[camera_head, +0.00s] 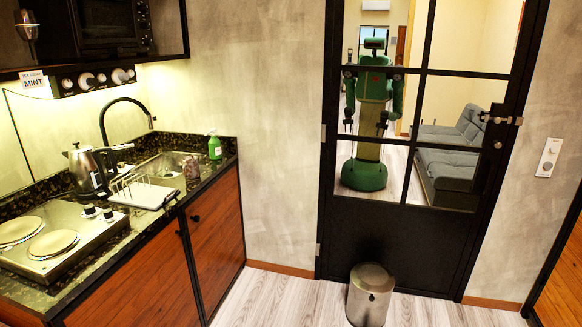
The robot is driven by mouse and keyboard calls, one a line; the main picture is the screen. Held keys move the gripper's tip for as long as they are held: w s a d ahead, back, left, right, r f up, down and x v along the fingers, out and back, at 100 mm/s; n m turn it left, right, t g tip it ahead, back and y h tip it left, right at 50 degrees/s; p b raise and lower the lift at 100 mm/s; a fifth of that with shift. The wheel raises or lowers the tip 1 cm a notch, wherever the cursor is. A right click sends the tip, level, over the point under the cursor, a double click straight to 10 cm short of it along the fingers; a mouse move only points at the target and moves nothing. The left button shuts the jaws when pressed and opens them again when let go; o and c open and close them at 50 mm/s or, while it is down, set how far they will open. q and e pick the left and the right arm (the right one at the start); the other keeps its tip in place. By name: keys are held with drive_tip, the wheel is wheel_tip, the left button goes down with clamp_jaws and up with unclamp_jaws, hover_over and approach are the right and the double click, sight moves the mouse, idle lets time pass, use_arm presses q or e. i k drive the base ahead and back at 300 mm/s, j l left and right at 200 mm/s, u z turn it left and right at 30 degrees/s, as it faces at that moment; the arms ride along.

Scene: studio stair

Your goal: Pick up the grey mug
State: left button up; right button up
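A small greyish-pink, mug-like object (192,167) stands on the dark stone counter by the front right corner of the sink (165,165). It is small in the picture, and I cannot be sure that it is the grey mug. I cannot make out its handle. Neither of my grippers shows in the head view, and nothing is seen touching the object.
A green spray bottle (214,147), white dish rack (143,190), kettle (87,168) and hob (52,238) stand on the counter. A metal bin (370,295) is before the black door (400,240). A green robot figure (372,115) shows in its panes, possibly reflected.

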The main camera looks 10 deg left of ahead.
sight(190, 164)
drive_tip(key=i+u, duration=0.1)
drive_tip(key=i, duration=0.5)
drive_tip(key=i+l, duration=0.1)
drive_tip(key=i, duration=0.5)
drive_tip(key=i+l+u, duration=0.15)
drive_tip(key=i, duration=0.5)
